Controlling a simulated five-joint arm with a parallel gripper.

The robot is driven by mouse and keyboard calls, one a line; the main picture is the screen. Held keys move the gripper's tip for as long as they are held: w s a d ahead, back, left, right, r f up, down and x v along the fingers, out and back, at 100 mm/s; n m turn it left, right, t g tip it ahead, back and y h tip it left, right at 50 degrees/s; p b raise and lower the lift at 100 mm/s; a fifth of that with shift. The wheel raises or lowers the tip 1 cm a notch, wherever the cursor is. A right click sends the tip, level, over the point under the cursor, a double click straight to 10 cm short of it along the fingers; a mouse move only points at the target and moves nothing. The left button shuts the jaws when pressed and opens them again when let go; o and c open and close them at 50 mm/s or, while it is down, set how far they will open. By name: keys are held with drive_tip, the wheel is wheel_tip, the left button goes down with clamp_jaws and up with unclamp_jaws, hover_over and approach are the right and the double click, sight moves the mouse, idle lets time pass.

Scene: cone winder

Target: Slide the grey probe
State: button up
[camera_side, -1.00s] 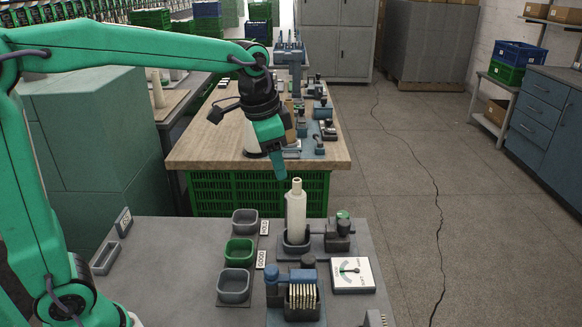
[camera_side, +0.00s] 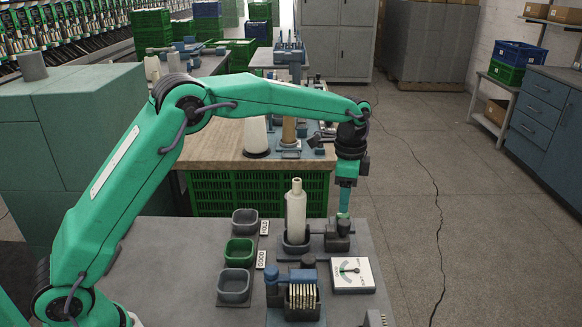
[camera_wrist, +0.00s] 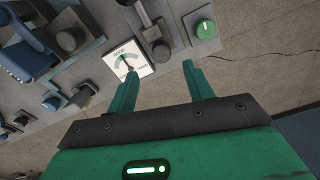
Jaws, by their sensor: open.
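The grey probe (camera_side: 338,238) is a dark grey block with a raised knob, on a plate to the right of the upright white cone tube (camera_side: 296,215). It also appears in the wrist view as a dark rounded part (camera_wrist: 160,49), between the dial gauge and a green button (camera_wrist: 205,28). My gripper (camera_side: 344,208) points down just above and behind the probe, near the green button, which it largely hides in the side view. In the wrist view my gripper (camera_wrist: 158,82) is open with nothing between its fingers. Contact with the probe is not visible.
A white dial gauge (camera_side: 352,274) lies in front of the probe. Several small trays (camera_side: 234,286) stand at the left, one green. A blue-grey fixture with pale strips (camera_side: 300,298) is at the front. The grey table's left part is bare.

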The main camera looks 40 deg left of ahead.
sight(344, 222)
drive_tip(key=shift+w+d+f, duration=0.15)
drive_tip(key=shift+w+f, duration=0.05)
drive_tip(key=shift+f, duration=0.15)
drive_tip(key=shift+f, duration=0.15)
drive_tip(key=shift+f, duration=3.75)
